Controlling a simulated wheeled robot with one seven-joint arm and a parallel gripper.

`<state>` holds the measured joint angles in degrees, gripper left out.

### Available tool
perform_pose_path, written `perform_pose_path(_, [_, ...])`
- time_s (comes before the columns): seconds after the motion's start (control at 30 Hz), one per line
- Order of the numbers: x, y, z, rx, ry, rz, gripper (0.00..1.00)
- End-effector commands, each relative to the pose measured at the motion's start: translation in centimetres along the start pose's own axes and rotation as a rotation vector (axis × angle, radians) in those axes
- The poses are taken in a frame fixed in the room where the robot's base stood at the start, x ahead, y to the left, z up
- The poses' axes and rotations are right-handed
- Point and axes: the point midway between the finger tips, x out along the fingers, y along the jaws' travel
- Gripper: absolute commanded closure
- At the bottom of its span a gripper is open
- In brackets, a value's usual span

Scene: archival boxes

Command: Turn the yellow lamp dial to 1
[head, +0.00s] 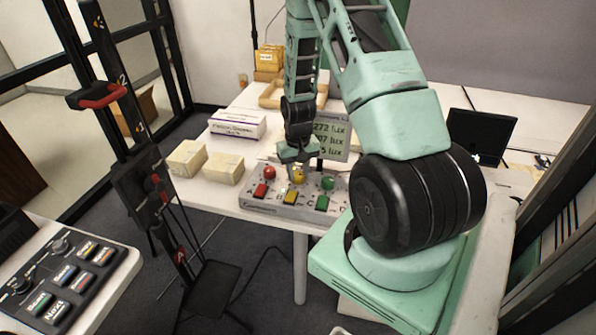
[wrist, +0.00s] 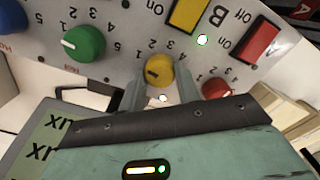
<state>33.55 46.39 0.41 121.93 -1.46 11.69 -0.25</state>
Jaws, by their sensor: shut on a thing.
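The yellow lamp dial (wrist: 159,70) is on a grey control panel (wrist: 120,20), which appears upside down in the wrist view. My gripper (wrist: 160,92) has one finger on each side of the dial and is shut on it. Small numbers ring the dial, but I cannot tell surely which one its dark mark points at. In the head view the yellow dial (head: 298,174) shows just below my gripper (head: 291,158), in the middle of the panel (head: 282,209).
A red dial (head: 270,173) and a green dial (head: 328,183) flank the yellow one closely. Red (head: 260,190), yellow (head: 291,198) and green (head: 322,203) switches sit in front. A lux display (head: 333,140) stands behind. Pale boxes (head: 224,169) lie left of the panel.

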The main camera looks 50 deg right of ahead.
Motion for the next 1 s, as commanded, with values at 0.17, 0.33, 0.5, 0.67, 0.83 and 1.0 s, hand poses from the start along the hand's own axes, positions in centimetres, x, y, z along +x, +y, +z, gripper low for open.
perform_pose_path(0.17, [-0.1, 0.0, -0.1, -0.002, 0.001, 0.0, 0.9])
perform_pose_path(0.33, [-0.1, 0.0, -0.1, -0.001, 0.001, 0.0, 0.46])
perform_pose_path(0.5, [0.0, 0.0, 0.0, 0.0, 0.001, 0.0, 0.46])
perform_pose_path(0.67, [-0.4, 0.0, -0.1, 0.001, 0.003, 0.0, 0.46])
perform_pose_path(0.83, [-2.6, 0.0, -0.2, 0.001, 0.006, 0.0, 0.46])
perform_pose_path(1.0, [-6.3, 0.0, -0.1, 0.001, 0.007, 0.0, 0.46])
